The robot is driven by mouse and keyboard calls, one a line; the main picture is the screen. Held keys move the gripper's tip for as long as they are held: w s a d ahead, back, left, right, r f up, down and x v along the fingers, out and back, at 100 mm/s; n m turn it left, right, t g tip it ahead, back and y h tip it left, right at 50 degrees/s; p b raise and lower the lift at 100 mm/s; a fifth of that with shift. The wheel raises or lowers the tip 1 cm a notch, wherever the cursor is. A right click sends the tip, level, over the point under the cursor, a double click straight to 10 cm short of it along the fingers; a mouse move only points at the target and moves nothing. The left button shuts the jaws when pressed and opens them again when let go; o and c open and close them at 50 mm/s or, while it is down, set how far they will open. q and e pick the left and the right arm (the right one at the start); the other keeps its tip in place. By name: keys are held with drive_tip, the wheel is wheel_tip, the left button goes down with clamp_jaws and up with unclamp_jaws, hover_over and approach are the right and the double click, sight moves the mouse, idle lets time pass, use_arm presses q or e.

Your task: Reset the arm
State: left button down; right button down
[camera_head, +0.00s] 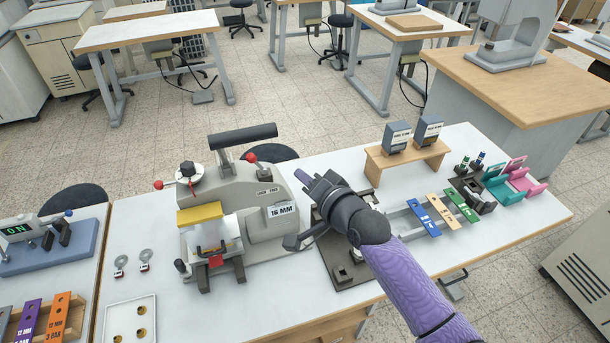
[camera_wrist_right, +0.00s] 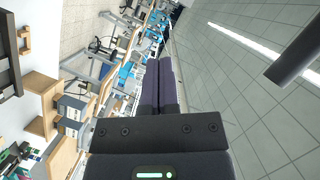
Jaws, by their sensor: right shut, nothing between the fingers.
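My right arm, with a purple sleeve, reaches in from the lower right in the head view. My right gripper (camera_head: 306,180) is above the white table (camera_head: 344,164), just right of the grey stamping machine (camera_head: 262,190) marked 16 MM. Its fingers point up and left, away from me. In the right wrist view the two purple fingers (camera_wrist_right: 159,84) lie together, shut with nothing between them. They point out into the room. My left gripper is not in view.
A dark fixture plate (camera_head: 345,268) lies under my right arm. A white tray (camera_head: 108,301) is at the lower left.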

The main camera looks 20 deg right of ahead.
drive_tip(key=shift+d, duration=0.1)
drive_tip(key=s+d+f+n+g+h, duration=0.15)
drive_tip(key=s+f+n+g, duration=0.4)
drive_tip(key=s, duration=0.85)
drive_tip(key=s+f+n+g+h, duration=0.3)
drive_tip(key=s+f+n+g, duration=0.25)
drive_tip(key=s, duration=0.75)
drive_tip(key=s+f+g+b, duration=0.3)
drive_tip(key=f+b, duration=0.9)
drive_tip(key=f, duration=1.8)
drive_tip(key=s+d+f+b, duration=0.1)
drive_tip(key=s+f+b, duration=0.3)
drive_tip(key=s+f, duration=0.2)
drive_tip(key=s+d+f+b, duration=0.2)
drive_tip(key=s+f+b, duration=0.2)
drive_tip(key=s+f, duration=0.3)
wheel_tip(320, 180, down, 4)
drive_tip(key=shift+s+d+r+g+h, duration=0.1)
drive_tip(key=shift+s+d+g+h, duration=0.15)
drive_tip(key=shift+g+h, duration=0.1)
